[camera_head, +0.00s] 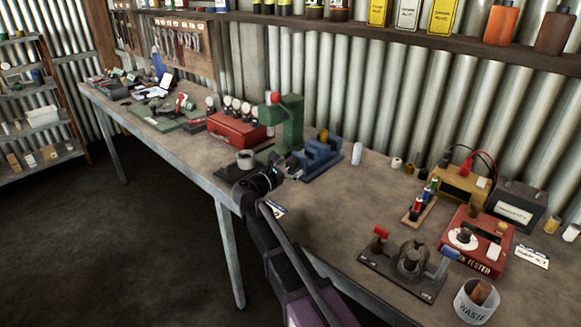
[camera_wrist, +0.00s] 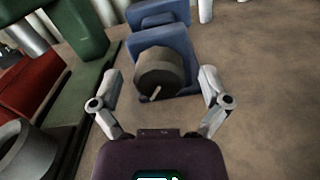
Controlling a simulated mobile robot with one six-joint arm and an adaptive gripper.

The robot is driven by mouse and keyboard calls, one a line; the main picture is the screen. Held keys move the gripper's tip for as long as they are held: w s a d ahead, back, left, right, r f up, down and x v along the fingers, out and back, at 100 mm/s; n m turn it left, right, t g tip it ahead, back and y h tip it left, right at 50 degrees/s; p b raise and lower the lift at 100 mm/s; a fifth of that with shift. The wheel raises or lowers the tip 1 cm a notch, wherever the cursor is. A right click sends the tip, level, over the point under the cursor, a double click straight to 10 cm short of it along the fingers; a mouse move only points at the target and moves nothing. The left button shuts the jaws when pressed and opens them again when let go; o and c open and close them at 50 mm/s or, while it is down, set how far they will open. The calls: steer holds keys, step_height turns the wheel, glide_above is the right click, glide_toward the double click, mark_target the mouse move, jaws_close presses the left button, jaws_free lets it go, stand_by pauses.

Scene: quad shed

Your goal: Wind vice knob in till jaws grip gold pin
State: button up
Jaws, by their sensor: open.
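The blue vice (camera_head: 322,158) stands on the bench, and it also shows at the top of the wrist view (camera_wrist: 173,42). Its dark round knob (camera_wrist: 160,72) faces my wrist camera, with a pale pointer line at its lower middle. My gripper (camera_wrist: 160,88) is open, one finger on each side of the knob, with gaps between fingers and knob. In the head view my gripper (camera_head: 272,178) is just left of the vice. A gold pin (camera_head: 323,135) stands up at the vice's top in the head view. The wrist view does not show the pin, and its contact with the jaws is unclear.
A green press (camera_head: 291,122) and a red box (camera_head: 236,130) stand left of the vice. A grey cup-like part (camera_wrist: 27,150) is near my left finger. A white cylinder (camera_head: 356,153) stands right of the vice.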

steer(key=c, duration=1.1)
steer(key=shift+c, duration=0.2)
steer(key=shift+m, duration=1.8)
steer(key=o, duration=1.1)
steer(key=shift+o, duration=0.2)
steer(key=shift+s, duration=0.1)
